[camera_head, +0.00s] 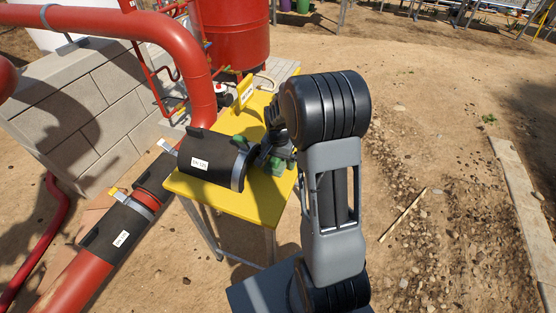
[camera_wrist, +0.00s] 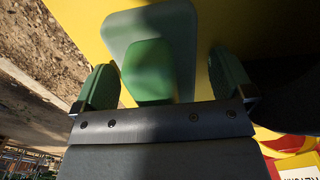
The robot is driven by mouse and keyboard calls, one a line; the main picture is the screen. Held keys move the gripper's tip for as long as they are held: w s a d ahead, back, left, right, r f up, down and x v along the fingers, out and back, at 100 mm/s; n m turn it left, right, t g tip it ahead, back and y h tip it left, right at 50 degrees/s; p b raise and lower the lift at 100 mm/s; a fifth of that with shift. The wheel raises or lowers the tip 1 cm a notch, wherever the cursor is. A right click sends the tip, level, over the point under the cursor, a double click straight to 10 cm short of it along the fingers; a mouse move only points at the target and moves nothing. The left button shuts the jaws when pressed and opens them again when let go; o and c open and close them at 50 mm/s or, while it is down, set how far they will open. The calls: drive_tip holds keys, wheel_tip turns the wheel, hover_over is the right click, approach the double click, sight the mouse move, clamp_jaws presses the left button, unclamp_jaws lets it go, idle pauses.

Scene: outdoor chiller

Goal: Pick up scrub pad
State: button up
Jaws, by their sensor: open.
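A green scrub pad (camera_wrist: 148,68), a block on a wider grey-green base, lies on the yellow table (camera_wrist: 215,20) in the wrist view. My gripper (camera_wrist: 165,80) is open, with one green finger on each side of the pad. The gap on the left looks small, and the right finger stands a little further off. I cannot tell whether either finger touches it. In the head view my gripper (camera_head: 276,160) is low over the right part of the table, and my arm hides much of that spot.
A black pipe section (camera_head: 212,160) with a white label lies on the table, close left of my gripper. A yellow sign (camera_head: 245,92) stands at the table's back. Red pipes (camera_head: 185,50) and a block wall (camera_head: 90,110) are left. Dirt ground at right is open.

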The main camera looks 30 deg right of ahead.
drive_tip(key=shift+c, duration=0.5)
drive_tip(key=c, duration=0.9)
drive_tip(key=shift+r, duration=0.2)
drive_tip(key=shift+c, duration=0.2)
drive_tip(key=shift+r, duration=0.2)
wheel_tip(320, 180, up, 2)
drive_tip(key=shift+r, duration=0.1)
drive_tip(key=s+a+r, duration=0.1)
drive_tip(key=r, duration=0.1)
drive_tip(key=s+a+r, duration=0.1)
drive_tip(key=r, duration=0.1)
drive_tip(key=s+a+r, duration=0.1)
drive_tip(key=r, duration=0.1)
drive_tip(key=shift+s+a, duration=0.15)
drive_tip(key=shift+a, duration=0.2)
drive_tip(key=s+a+r, duration=0.4)
drive_tip(key=s+a, duration=0.2)
drive_tip(key=shift+a, duration=0.35)
